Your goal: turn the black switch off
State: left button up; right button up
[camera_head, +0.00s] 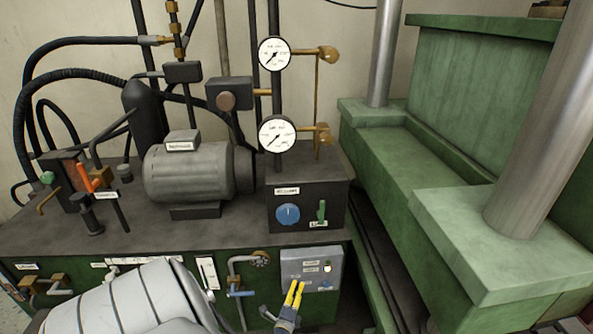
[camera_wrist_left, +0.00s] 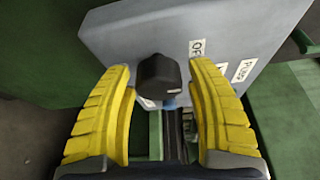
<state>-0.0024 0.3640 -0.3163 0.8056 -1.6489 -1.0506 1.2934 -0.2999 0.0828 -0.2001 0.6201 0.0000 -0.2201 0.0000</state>
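The black switch (camera_wrist_left: 158,80) is a dark knob on the grey control box (camera_wrist_left: 220,25), near the middle of the left wrist view. My left gripper (camera_wrist_left: 161,68) is open, with one yellow finger on each side of the knob and a visible gap to each. In the head view my left gripper (camera_head: 297,284) is at the lower front of the grey box (camera_head: 296,257). The black switch cannot be made out there behind the fingers. My right gripper is not in view.
The box hangs on the green cabinet front, below a dark panel (camera_head: 335,207) with a blue dial (camera_head: 288,215). A blue-handled valve pipe (camera_head: 241,293) is close left of the gripper. A green press frame (camera_head: 470,240) stands to the right.

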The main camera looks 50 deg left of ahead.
pick_arm(q)
jog(key=shift+o, duration=0.9)
jog(key=shift+s+d, duration=0.1)
jog(key=shift+s, duration=0.15)
jog(key=v, duration=1.1)
jog(key=shift+s+d, duration=0.2)
jog(key=shift+s, duration=0.05)
